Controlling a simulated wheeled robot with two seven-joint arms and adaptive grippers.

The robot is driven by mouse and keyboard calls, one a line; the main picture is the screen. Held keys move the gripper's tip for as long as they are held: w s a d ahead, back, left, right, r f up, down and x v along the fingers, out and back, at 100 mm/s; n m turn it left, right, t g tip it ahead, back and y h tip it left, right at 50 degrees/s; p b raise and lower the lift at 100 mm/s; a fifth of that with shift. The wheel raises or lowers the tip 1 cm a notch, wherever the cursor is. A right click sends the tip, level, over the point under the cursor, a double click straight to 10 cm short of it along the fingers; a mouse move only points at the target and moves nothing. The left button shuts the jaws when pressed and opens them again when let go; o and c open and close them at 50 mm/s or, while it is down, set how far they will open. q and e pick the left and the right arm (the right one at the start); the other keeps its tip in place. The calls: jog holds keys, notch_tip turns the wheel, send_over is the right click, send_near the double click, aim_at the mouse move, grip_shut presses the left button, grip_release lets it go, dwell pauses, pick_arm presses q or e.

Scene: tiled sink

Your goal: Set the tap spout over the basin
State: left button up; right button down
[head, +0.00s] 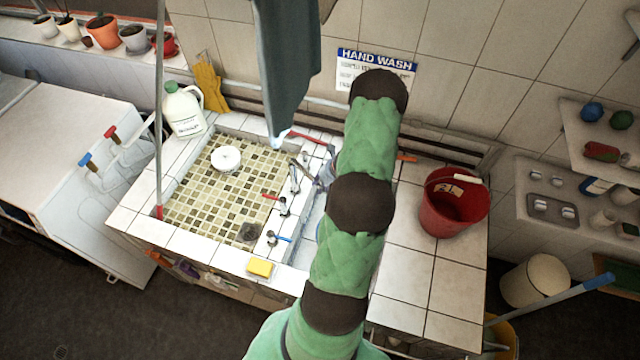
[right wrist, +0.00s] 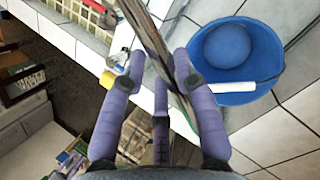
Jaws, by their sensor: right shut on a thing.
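The tap spout (right wrist: 152,38) is a long shiny bar between the fingers of my right gripper (right wrist: 160,62) in the right wrist view. The gripper is shut on it. In the head view my right gripper (head: 318,180) is at the right edge of the tiled basin (head: 205,195), beside the chrome taps. My left gripper is not in view.
A white dish (head: 226,159) lies in the basin. Red and blue tap handles (head: 280,238) stand along its right side. A yellow sponge (head: 261,267) is on the front rim, a white jug (head: 184,108) at the back left. A red bucket (head: 453,203) stands on the right counter.

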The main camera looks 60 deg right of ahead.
jog(key=shift+w, duration=0.1)
jog(key=c, duration=1)
grip_release()
jog(key=shift+o, duration=0.4)
jog(key=shift+w, duration=0.1)
jog(key=shift+s+d+r, duration=0.1)
jog(key=shift+s+r, duration=0.2)
jog(key=shift+r, duration=0.2)
jog(key=v, duration=1)
jog(key=shift+r, duration=0.35)
jog(key=shift+s, duration=0.15)
